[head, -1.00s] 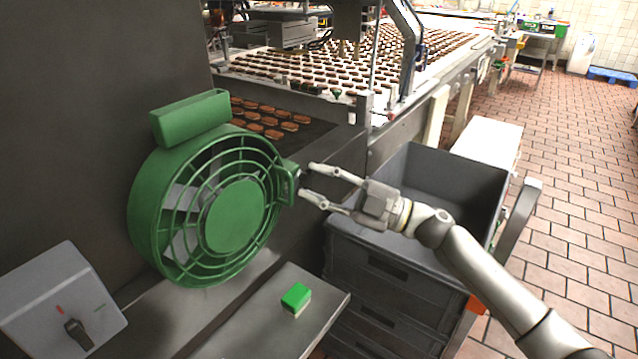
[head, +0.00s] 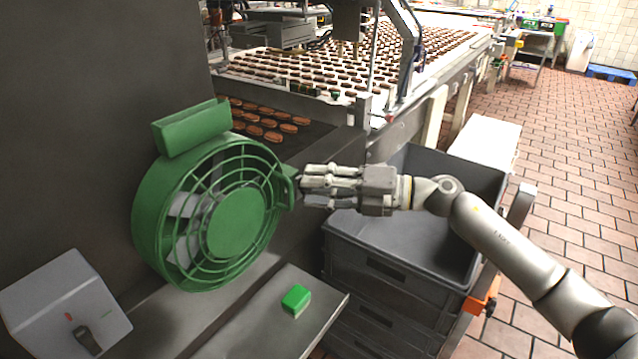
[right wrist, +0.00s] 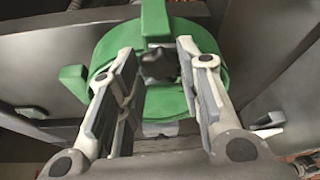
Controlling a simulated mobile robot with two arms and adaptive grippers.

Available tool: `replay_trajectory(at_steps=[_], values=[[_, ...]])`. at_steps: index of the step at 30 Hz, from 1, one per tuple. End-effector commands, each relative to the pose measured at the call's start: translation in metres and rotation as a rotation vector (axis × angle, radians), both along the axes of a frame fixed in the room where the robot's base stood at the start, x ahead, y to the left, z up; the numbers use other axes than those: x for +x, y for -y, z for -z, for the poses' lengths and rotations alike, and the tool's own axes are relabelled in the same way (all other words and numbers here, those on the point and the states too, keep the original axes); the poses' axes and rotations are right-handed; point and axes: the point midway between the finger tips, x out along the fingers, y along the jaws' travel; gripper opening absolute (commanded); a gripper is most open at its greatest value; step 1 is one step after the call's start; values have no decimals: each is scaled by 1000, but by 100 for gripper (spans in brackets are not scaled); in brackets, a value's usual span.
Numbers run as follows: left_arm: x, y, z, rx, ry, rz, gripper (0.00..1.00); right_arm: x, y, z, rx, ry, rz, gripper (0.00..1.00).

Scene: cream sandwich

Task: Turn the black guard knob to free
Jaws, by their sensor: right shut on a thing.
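The black guard knob (right wrist: 158,66) shows in the right wrist view as a dark, lobed knob on the green fan housing (right wrist: 208,68), between my two fingers. My right gripper (right wrist: 158,55) is shut on the knob. In the head view my right gripper (head: 303,186) reaches in from the right to the bracket at the right edge of the green fan (head: 238,220). Its fingers hide the knob there. The round green guard grille faces the front of the fan. My left gripper is not in view.
A grey switch box (head: 55,300) with a dark lever stands at lower left. A small green-topped block (head: 296,298) lies on the metal shelf (head: 262,330). Grey crates (head: 375,262) stand under my right arm. A conveyor with rows of biscuits (head: 330,68) runs behind.

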Motion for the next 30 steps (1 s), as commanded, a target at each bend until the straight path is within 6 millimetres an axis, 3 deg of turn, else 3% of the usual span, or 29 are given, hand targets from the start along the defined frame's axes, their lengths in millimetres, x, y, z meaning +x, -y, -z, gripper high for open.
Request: replay_trajectory(at_steps=[23,24,26,30], values=[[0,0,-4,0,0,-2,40,-1,0,1,-64,83,-1,9],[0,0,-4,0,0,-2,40,-1,0,1,-64,83,-1,36],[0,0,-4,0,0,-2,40,-1,0,1,-64,83,-1,42],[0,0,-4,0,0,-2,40,-1,0,1,-62,83,-1,42]])
